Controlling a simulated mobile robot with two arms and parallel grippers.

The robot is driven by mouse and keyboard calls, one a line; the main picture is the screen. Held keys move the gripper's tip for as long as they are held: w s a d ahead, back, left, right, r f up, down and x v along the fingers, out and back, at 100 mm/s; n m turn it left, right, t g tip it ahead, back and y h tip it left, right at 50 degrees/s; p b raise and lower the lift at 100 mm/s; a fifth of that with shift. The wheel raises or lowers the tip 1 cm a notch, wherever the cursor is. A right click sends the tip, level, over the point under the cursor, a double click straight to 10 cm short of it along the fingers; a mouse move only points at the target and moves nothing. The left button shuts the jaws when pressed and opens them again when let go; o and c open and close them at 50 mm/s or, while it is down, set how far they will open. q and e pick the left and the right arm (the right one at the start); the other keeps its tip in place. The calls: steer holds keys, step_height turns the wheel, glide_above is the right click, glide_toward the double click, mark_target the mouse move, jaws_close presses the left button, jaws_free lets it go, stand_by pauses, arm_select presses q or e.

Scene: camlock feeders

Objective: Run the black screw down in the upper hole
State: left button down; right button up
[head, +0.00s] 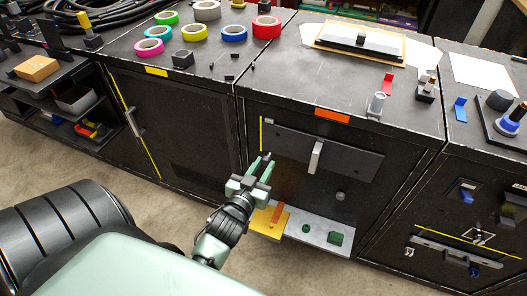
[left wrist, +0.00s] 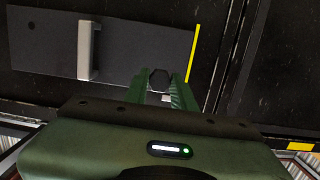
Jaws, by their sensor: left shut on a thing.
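My left gripper (head: 264,167) reaches the left end of a dark panel (head: 352,157) on the cabinet front. In the left wrist view its fingers (left wrist: 161,90) are shut on a small black piece, the black screw (left wrist: 159,78), held at their tips. The screw is in front of the panel's end near the yellow strip (left wrist: 192,53); I cannot tell whether it sits in a hole. The panel (left wrist: 40,40) and its pale upright handle (left wrist: 88,50) also show there. The upper hole is not clearly visible. My right gripper is not in view.
A round grey knob (head: 340,195) projects at lower right. The cabinet top holds coloured tape rolls, including a red one (head: 267,27). Open floor lies at left.

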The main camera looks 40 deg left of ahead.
arm_select(q)
steer(key=shift+s+r, duration=0.1)
steer(key=shift+r, duration=0.6)
steer(key=shift+a, duration=0.1)
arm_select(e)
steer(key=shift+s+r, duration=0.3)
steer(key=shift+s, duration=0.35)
arm_select(q)
steer(key=shift+r+p, duration=0.1)
steer(key=shift+p, duration=0.4)
steer(key=shift+r+x, duration=0.2)
steer(key=shift+x, duration=1.15)
steer(key=shift+r+x, duration=0.25)
steer(key=shift+x, duration=1.15)
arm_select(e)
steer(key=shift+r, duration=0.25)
arm_select(q)
steer(key=shift+w+a, duration=0.15)
steer(key=shift+w, duration=0.5)
steer(key=shift+w+f, duration=0.1)
steer(key=shift+w, duration=0.1)
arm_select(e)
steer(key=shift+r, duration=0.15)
